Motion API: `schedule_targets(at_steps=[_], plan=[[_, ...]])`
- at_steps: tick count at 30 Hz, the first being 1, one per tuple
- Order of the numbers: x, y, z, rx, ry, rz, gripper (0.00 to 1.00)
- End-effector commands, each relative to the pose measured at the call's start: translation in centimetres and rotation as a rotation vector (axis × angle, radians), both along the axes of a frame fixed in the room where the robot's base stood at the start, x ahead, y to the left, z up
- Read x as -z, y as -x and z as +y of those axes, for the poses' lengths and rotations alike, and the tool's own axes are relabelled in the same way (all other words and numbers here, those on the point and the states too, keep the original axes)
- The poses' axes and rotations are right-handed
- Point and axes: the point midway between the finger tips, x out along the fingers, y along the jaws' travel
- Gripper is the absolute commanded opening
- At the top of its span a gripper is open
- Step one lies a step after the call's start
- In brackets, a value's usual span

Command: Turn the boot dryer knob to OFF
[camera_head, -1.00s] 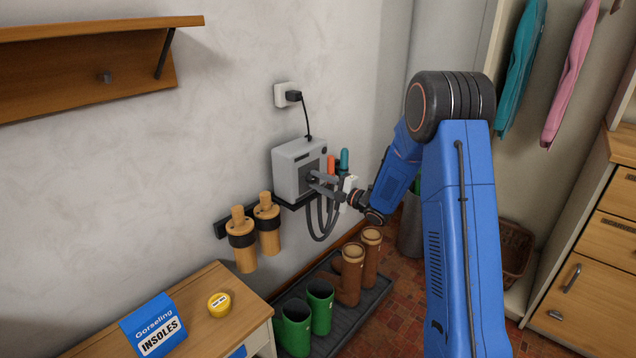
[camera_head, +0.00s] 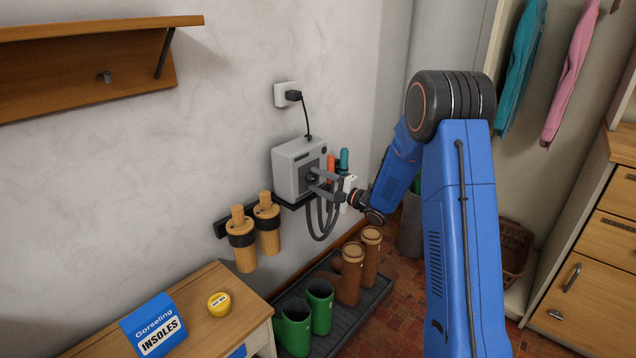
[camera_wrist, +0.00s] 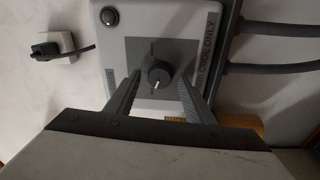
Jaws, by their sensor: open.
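The boot dryer (camera_head: 297,167) is a light grey box on the wall. Its front shows in the wrist view (camera_wrist: 125,19), with a dark grey panel around a round knob (camera_wrist: 159,74). The knob has a short white pointer mark near its lower middle; no setting words can be read beside it. My gripper (camera_wrist: 158,82) is open, with one finger on each side of the knob and a gap visible on both sides. In the head view my gripper (camera_head: 318,182) is at the dryer's front, and the fingers hide the knob.
A wall socket (camera_head: 285,95) with a black plug feeds the dryer. Grey hoses (camera_head: 320,222) hang below it. Orange and teal items (camera_head: 344,160) stand close to its right. Wooden boot forms (camera_head: 241,243) hang at left. Boots (camera_head: 351,275) stand on a floor tray below.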

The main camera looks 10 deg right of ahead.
Motion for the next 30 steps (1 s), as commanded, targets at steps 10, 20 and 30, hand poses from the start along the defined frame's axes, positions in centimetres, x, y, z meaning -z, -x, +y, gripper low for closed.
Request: schedule_targets(at_steps=[10,20,30], plan=[[0.2,3.2,-2.8,0.003,0.000,0.000,0.48],[0.6,8.3,-7.1,0.004,0.000,0.000,0.48],[0.9,12.4,-10.4,0.001,-0.001,0.001,0.48]])
